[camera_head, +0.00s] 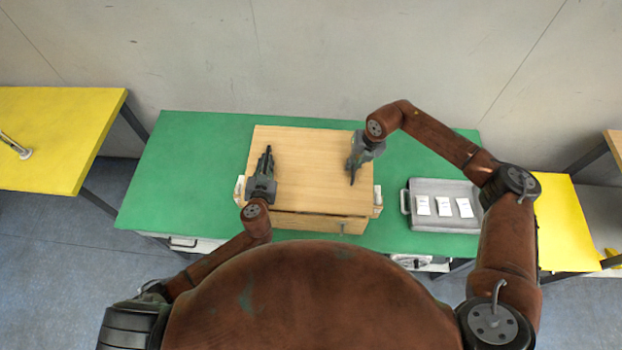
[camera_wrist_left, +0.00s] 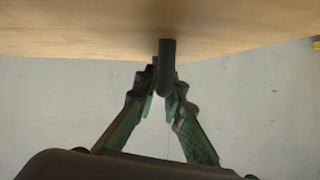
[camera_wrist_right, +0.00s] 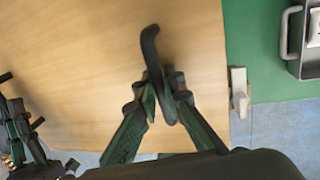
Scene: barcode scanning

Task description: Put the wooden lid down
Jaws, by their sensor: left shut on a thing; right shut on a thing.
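The wooden lid (camera_head: 310,150) is a flat light-brown board over the wooden box (camera_head: 318,226) on the green table. I cannot tell whether it rests on the box or is slightly above it. My left gripper (camera_head: 267,158) is shut on a dark lid handle (camera_wrist_left: 167,65) at the lid's left side. My right gripper (camera_head: 352,176) is shut on another dark, curved handle (camera_wrist_right: 152,55) at the right side. The lid's surface also fills much of the right wrist view (camera_wrist_right: 90,60). The box's inside is hidden under the lid.
A grey metal tray (camera_head: 470,217) with white cards (camera_head: 444,206) stands right of the box on the green table (camera_head: 180,180). Pale side pieces (camera_head: 377,198) stick out from the box. Yellow tables (camera_head: 60,130) stand at both sides. Green table top is free left of the box.

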